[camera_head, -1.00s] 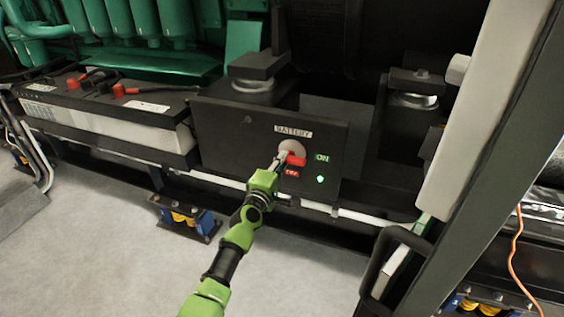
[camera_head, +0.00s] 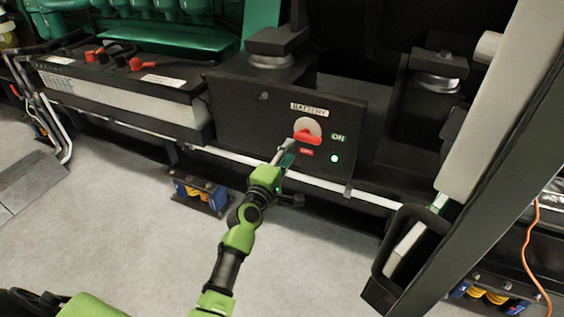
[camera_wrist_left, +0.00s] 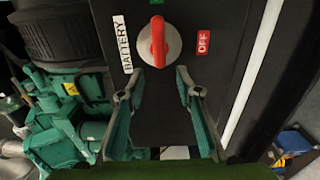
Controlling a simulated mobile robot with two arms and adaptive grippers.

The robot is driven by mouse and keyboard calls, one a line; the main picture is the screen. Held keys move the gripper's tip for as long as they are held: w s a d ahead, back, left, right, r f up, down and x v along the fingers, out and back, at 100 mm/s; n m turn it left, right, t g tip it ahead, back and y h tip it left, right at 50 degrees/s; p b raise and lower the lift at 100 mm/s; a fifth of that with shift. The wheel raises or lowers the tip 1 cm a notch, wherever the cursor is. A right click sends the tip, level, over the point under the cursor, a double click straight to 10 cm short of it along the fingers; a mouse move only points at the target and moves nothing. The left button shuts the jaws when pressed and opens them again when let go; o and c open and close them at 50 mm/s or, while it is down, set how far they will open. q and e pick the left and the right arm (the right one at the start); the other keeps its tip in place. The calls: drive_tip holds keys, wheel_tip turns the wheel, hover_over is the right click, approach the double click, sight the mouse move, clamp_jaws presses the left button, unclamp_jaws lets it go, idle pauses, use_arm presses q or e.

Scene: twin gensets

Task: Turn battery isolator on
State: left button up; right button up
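The battery isolator has a red handle (camera_head: 307,135) on a round pale disc, set in a black panel (camera_head: 235,115) labelled BATTERY. The handle lies level in the head view, in line with the green ON label (camera_head: 338,137); the red OFF label (camera_head: 306,151) is below it. A green light (camera_head: 334,158) glows under ON. In the left wrist view the red handle (camera_wrist_left: 159,42) stands lengthwise toward a green label at the top edge. My left gripper (camera_head: 284,152) is just below and left of the handle, its fingers (camera_wrist_left: 154,78) apart and empty. My right gripper is not visible.
A battery (camera_head: 120,95) with red terminals sits left of the panel. A dark slanted post (camera_head: 470,150) and a black handle (camera_head: 385,262) stand at the right. Grey floor (camera_head: 130,220) is clear in front.

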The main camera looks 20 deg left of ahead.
use_arm(q)
drive_tip(key=shift+s+a, duration=0.1)
drive_tip(key=shift+s, duration=2.2)
